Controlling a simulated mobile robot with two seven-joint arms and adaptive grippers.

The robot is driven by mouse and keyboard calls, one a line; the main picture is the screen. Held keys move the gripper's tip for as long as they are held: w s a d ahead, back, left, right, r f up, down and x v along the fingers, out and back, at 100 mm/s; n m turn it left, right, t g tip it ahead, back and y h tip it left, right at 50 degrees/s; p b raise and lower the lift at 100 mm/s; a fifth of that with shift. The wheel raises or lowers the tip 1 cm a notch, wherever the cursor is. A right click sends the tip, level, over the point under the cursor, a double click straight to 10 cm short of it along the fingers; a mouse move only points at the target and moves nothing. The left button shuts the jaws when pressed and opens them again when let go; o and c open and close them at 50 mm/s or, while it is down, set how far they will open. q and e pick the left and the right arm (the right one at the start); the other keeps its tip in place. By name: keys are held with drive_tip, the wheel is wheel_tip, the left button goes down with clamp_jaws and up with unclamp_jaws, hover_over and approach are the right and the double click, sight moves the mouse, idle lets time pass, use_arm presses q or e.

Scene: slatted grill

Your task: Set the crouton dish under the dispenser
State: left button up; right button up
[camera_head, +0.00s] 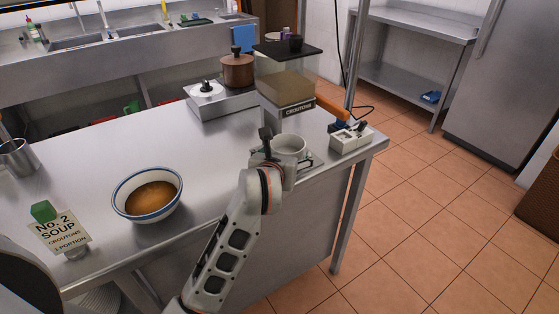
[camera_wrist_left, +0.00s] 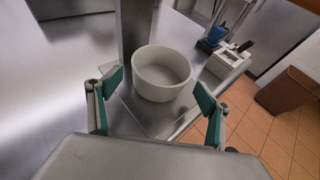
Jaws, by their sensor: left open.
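The crouton dish is a small round, light grey, empty bowl (camera_head: 291,144). It stands upright on the metal base plate (camera_wrist_left: 132,112) of the dispenser, and it also shows in the left wrist view (camera_wrist_left: 163,74). The dispenser (camera_head: 287,86) has a clear bin of croutons, a dark lid and a "CROUTONS" label, and rises just behind the dish. My left gripper (camera_wrist_left: 160,94) is open, its green-padded fingers on either side of the dish's near part, with gaps visible. In the head view the gripper (camera_head: 284,154) partly hides the dish. My right gripper is not in view.
A soup bowl (camera_head: 148,194) and a "No. 2 soup" order card (camera_head: 60,232) are on the steel counter at left. A brown pot (camera_head: 237,69) stands behind. A white socket box (camera_head: 350,138) sits near the right edge. The counter's middle is clear.

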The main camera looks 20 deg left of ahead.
use_arm(q)
drive_tip(key=v, duration=0.9)
drive_tip(key=shift+s, duration=0.1)
